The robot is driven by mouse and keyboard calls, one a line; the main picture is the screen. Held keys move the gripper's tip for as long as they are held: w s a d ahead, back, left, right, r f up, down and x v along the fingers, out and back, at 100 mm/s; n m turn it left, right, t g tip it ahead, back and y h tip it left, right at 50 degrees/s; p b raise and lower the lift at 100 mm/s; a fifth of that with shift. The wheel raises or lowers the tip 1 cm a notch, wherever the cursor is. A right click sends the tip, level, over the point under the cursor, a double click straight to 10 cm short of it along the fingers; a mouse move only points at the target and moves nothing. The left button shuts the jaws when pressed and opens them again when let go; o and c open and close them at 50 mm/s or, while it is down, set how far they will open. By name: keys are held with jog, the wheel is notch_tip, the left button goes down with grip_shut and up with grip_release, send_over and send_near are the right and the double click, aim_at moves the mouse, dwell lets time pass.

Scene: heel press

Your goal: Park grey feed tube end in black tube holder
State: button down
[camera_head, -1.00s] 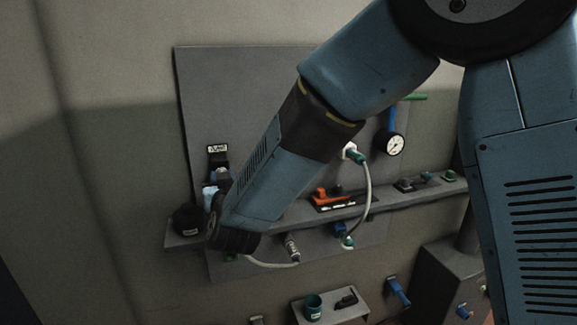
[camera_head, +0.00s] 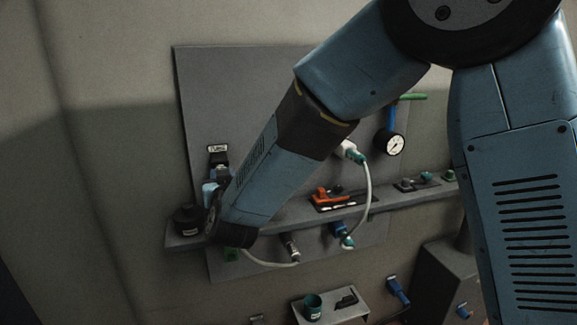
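Two pale grey tubes show on the wall panel. One tube (camera_head: 268,263) sags below the shelf, from a green fitting (camera_head: 232,254) near my wrist to a metal connector (camera_head: 290,247). The other tube (camera_head: 369,190) curves from a white and green fitting (camera_head: 349,152) down to a blue and green fitting (camera_head: 343,236). I cannot tell which one the task means. A black holder (camera_head: 218,160) with a white label sits at the panel's left, perhaps the tube holder; its lower part is partly covered. My arm's dark wrist is just right of a black pot; my gripper is hidden behind it.
A shelf (camera_head: 290,217) runs across the panel, carrying the black pot (camera_head: 187,220), an orange-handled tool (camera_head: 327,195) and small fittings. A pressure gauge (camera_head: 391,145) hangs at right. Below are a small shelf with a green cup (camera_head: 312,306) and a dark box (camera_head: 449,272).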

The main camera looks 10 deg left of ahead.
jog(key=shift+w+a, duration=0.2)
jog(key=shift+w, duration=0.1)
jog(key=c, duration=0.8)
grip_release()
jog(key=shift+o, duration=0.2)
jog(key=v, duration=1.4)
jog(key=w+d+r+m+g+h, duration=0.1)
jog(key=w+d+r+g, duration=0.3)
jog(key=d, duration=0.7)
jog(key=w+d+r+g+h, duration=0.1)
jog(key=w+d+r+h, duration=0.1)
jog(key=w+d, duration=0.65)
jog(key=s+d+m+g+h, duration=0.2)
jog(key=s+d, duration=0.7)
jog(key=d, duration=0.5)
jog(key=s+d+m+g+h, duration=0.2)
jog(key=s+d, duration=0.7)
jog(key=d, duration=0.6)
jog(key=shift+f+m+g+h, duration=0.25)
jog(key=shift+m+g+h, duration=0.25)
jog(key=shift+h, duration=0.6)
